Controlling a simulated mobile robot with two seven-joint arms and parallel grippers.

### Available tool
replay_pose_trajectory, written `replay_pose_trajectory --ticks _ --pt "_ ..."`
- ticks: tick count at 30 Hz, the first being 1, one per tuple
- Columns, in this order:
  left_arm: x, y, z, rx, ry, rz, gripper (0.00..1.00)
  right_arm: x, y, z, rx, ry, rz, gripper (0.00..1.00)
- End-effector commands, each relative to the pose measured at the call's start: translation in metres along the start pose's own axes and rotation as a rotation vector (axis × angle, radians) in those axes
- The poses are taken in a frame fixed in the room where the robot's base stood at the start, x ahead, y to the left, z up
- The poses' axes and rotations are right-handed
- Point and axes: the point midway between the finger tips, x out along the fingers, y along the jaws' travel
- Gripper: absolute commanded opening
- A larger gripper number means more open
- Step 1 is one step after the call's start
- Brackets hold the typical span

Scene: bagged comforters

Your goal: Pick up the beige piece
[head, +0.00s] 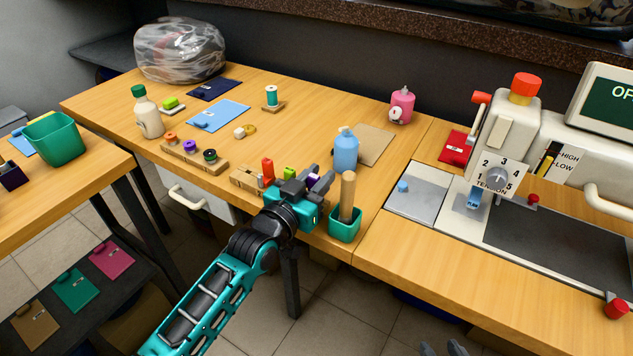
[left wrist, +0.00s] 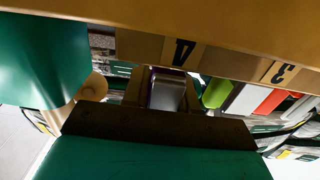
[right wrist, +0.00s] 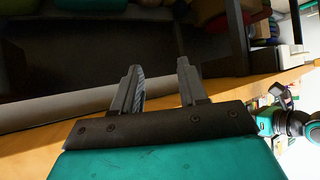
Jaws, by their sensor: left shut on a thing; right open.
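My left gripper (head: 305,186) is at a wooden rack (head: 246,178) near the table's front edge. The left wrist view shows the green piece (left wrist: 215,92) and red piece (left wrist: 270,101) beside the jaws. My right gripper (right wrist: 160,90) is open and empty, low at the front; its tips (head: 443,348) show at the head view's bottom edge.
A green cup (head: 344,226) with a wooden rod (head: 347,195) stands close to the right of my left gripper. A spool tray (head: 195,158) lies left. A sewing machine (head: 505,135) stands right.

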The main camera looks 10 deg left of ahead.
Motion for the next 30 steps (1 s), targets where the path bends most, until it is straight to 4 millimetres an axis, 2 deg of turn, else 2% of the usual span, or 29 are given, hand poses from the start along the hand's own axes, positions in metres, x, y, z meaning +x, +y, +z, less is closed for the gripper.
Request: replay_pose_trajectory --ticks 5,12,18,24,30 --pt "0.0 0.0 -0.035 -0.001 0.006 -0.001 0.0 -0.005 0.003 -0.005 -0.005 -0.003 0.007 0.43" --pt "0.0 0.0 -0.105 0.0 0.008 0.0 0.0 -0.013 0.009 -0.011 -0.017 0.001 0.022 0.43" --pt "0.0 0.0 -0.155 0.002 0.007 0.0 0.0 -0.018 0.014 -0.011 -0.021 -0.001 0.034 0.43" --pt "0.0 0.0 -0.183 0.001 0.003 0.0 0.0 -0.021 0.02 -0.008 -0.023 -0.008 0.046 0.43" --pt "0.0 0.0 -0.191 0.0 0.001 0.0 0.0 -0.022 0.019 -0.009 -0.02 -0.004 0.047 0.43"
